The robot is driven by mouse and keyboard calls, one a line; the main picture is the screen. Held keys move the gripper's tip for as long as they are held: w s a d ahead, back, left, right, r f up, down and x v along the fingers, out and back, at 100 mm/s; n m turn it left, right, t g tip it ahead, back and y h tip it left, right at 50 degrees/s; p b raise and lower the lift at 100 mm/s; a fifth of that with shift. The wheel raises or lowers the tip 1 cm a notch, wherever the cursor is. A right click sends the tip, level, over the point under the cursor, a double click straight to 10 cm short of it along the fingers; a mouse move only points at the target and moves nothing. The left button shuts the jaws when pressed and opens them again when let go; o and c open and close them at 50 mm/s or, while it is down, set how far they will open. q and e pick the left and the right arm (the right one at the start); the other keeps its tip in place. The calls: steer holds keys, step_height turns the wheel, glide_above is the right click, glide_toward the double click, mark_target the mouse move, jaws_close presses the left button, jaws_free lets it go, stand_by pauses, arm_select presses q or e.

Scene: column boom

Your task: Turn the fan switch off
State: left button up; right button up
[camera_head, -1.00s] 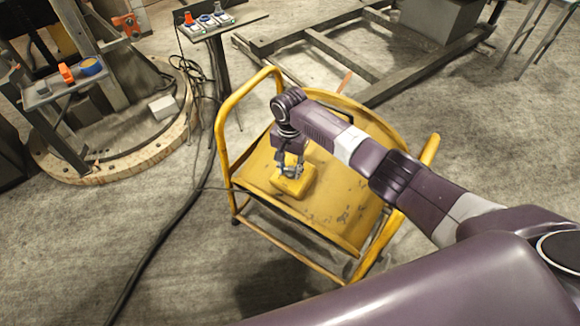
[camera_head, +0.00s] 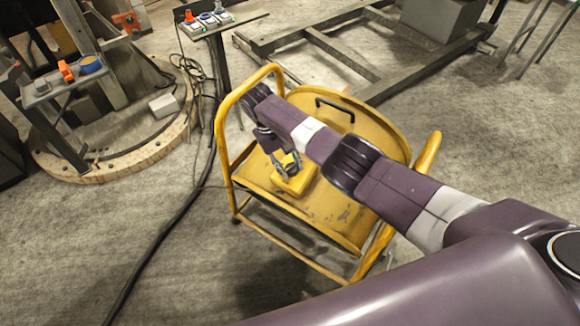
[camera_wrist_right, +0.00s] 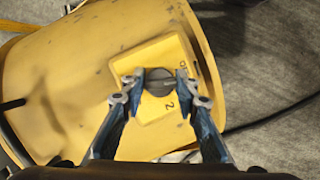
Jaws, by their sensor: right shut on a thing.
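The fan switch looks to be the yellow box (camera_head: 301,184) on the yellow cart, with a dark round knob (camera_wrist_right: 158,84) on its face. The wrist view shows a "2" and other small dark lettering beside the knob; the lettering is too blurred to read fully. My right gripper (camera_head: 287,166) is over the box. In the right wrist view its two fingertips (camera_wrist_right: 158,79) sit on opposite sides of the knob, shut on it. A lighter bar across the knob lies roughly level between the fingertips. My left gripper is not in view.
The yellow cart (camera_head: 341,215) has a raised tubular rail (camera_head: 225,140) at its left and a black handle (camera_head: 335,106) on its lid. A stand with several switches (camera_head: 238,24) is behind. A dark cable (camera_head: 165,235) runs along the floor at left.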

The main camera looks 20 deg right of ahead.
steer(key=shift+n+h, duration=0.5)
steer(key=shift+n, duration=1)
steer(key=o, duration=1.1)
steer(key=v, duration=1.2)
